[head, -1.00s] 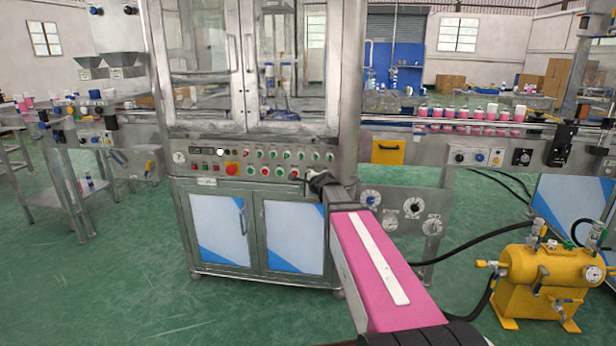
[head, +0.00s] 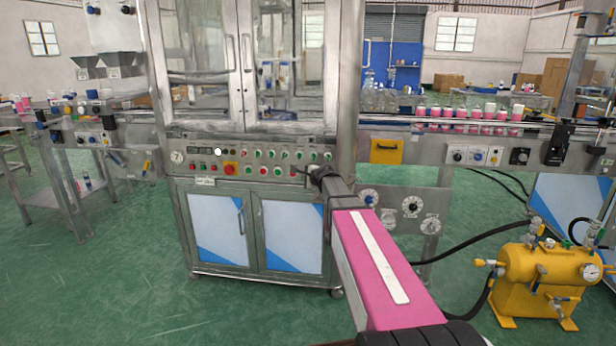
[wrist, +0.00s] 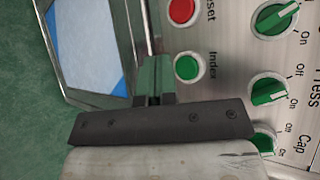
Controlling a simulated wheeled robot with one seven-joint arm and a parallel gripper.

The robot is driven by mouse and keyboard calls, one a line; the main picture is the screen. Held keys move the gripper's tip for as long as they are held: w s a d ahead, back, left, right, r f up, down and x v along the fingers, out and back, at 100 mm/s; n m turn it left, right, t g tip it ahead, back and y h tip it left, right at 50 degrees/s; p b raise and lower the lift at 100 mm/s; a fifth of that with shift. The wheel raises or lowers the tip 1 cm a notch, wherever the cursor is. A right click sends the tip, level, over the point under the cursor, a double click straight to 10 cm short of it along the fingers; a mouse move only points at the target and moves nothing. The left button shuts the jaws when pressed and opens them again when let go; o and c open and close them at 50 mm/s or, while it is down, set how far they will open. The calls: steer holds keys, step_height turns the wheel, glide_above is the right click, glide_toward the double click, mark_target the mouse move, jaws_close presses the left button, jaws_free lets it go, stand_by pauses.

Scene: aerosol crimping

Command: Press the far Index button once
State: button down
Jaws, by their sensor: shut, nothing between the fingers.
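In the head view my gripper (head: 304,171) is at the right end of the control panel's lower row. My own wrist hides part of that area.
Green selector knobs (wrist: 268,91) stand out from the panel close by. The machine's cabinet doors (head: 292,235) are below the panel. A conveyor with pink cans (head: 475,125) runs to the right. A yellow tank (head: 540,280) stands on the floor at right.

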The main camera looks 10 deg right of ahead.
steer(key=shift+w+d, duration=0.3)
steer(key=shift+w, duration=0.6)
steer(key=shift+w, duration=0.2)
stand_by(1.2)
steer(key=shift+w+d, duration=0.1)
steer(key=shift+w, duration=0.1)
steer(key=shift+w+d, duration=0.15)
steer(key=shift+w, duration=0.25)
stand_by(0.8)
steer(key=shift+s, duration=0.15)
steer(key=shift+s+a, duration=0.25)
steer(key=shift+s, duration=0.4)
steer(key=s, duration=0.1)
steer(key=s+a, duration=0.1)
steer(key=s, duration=0.2)
steer(key=shift+s+a, duration=0.3)
steer(key=shift+s, duration=0.1)
